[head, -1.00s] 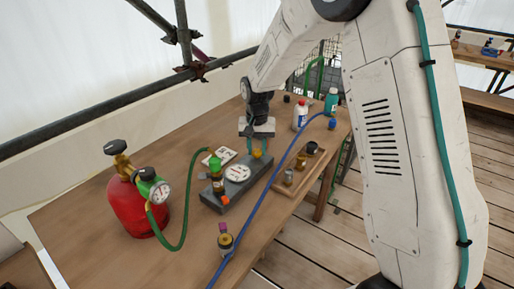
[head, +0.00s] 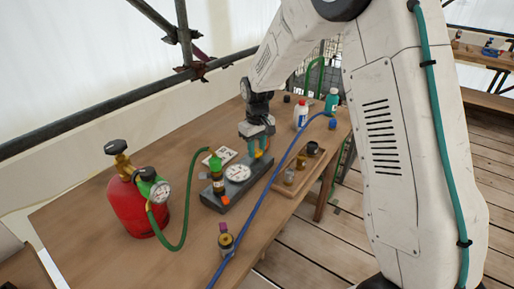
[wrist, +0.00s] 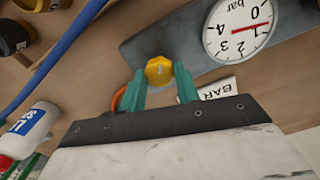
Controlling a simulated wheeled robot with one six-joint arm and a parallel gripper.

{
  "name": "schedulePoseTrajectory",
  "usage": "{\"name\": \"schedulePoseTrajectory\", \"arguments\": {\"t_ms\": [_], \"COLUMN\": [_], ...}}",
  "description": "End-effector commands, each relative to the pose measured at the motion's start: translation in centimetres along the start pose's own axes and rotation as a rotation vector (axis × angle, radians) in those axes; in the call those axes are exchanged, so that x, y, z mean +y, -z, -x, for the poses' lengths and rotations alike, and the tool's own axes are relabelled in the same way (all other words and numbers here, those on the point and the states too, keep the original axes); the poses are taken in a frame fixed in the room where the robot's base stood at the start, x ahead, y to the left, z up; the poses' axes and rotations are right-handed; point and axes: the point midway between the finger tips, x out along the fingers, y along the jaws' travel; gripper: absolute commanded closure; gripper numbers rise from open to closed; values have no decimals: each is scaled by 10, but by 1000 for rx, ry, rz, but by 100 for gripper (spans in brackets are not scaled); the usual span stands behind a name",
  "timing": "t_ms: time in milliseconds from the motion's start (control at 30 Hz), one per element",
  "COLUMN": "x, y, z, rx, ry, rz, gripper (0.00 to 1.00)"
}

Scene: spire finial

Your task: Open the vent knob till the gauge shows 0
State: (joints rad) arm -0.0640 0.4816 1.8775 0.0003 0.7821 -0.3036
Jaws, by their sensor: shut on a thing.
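The yellow vent knob (wrist: 159,71) sits on a grey block (head: 212,200). My gripper (wrist: 161,82) is shut on this knob, with one green finger on each side of it. In the head view, my gripper (head: 256,157) reaches down to the block's far end, and its fingers partly hide the knob. The white round gauge (wrist: 240,29) on the block is marked 0 to 4 bar and appears upside down in the wrist view. Its red needle points close to the 1. The gauge also shows in the head view (head: 237,173), too small to read there.
A blue hose (head: 262,202) crosses the table by a wooden tray (head: 290,193). Bottles (head: 300,115) stand behind.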

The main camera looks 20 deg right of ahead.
Motion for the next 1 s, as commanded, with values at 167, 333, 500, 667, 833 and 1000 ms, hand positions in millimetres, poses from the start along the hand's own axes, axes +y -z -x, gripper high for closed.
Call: {"name": "schedulePoseTrajectory", "arguments": {"t_ms": [167, 333, 500, 667, 833, 1000], "x": [1, 1, 1, 1, 0, 0], "y": [-1, -1, -1, -1, -1, 0], "z": [0, 0, 0, 0, 0, 4], "rx": [-3, -3, -3, -3, -1, 0], "ry": [0, 0, 0, 0, 0, 0], "rz": [28, 35, 34, 34, 34, 34], "gripper": [91, 91, 91, 47, 47, 47]}}
